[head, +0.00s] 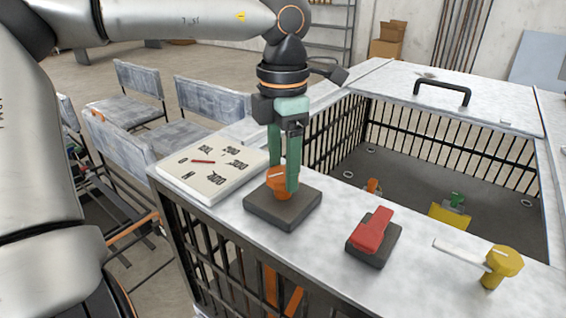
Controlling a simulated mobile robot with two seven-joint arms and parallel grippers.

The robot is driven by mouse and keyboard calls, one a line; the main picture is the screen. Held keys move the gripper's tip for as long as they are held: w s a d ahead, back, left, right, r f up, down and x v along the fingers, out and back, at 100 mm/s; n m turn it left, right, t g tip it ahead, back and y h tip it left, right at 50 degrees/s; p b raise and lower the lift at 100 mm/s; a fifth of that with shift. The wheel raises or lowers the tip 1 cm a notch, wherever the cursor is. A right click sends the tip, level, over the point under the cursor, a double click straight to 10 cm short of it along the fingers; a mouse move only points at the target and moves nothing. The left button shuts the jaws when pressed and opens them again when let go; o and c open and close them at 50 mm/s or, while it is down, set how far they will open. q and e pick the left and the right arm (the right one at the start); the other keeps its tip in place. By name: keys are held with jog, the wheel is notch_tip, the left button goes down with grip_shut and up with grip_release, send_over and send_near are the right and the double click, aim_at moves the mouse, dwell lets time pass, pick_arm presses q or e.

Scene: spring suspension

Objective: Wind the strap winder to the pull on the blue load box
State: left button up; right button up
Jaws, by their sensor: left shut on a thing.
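An orange knob (277,184), which looks like the strap winder, stands on a dark square base (270,214) on the grey bench top. My left gripper (284,180) points down from above, its green fingers closed on the knob and partly hiding it. A white dial board (218,190) lies just left of the base; it has black printed marks, too small to read, and a red needle (203,162). I cannot make out a blue load box. My right gripper is not in view.
A red lever (373,231) on a dark base and a yellow knob (502,262) with a pale bar stand to the right on the bench. Behind is a barred pit (400,185) with small yellow, green and orange items inside. Grey chairs (140,80) stand at left.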

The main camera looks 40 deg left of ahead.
aim_at(283, 173)
pick_arm(q)
jog(key=shift+m, duration=2.1)
jog(key=o, duration=1.4)
notch_tip(283, 173, up, 13)
jog(key=shift+f, duration=0.2)
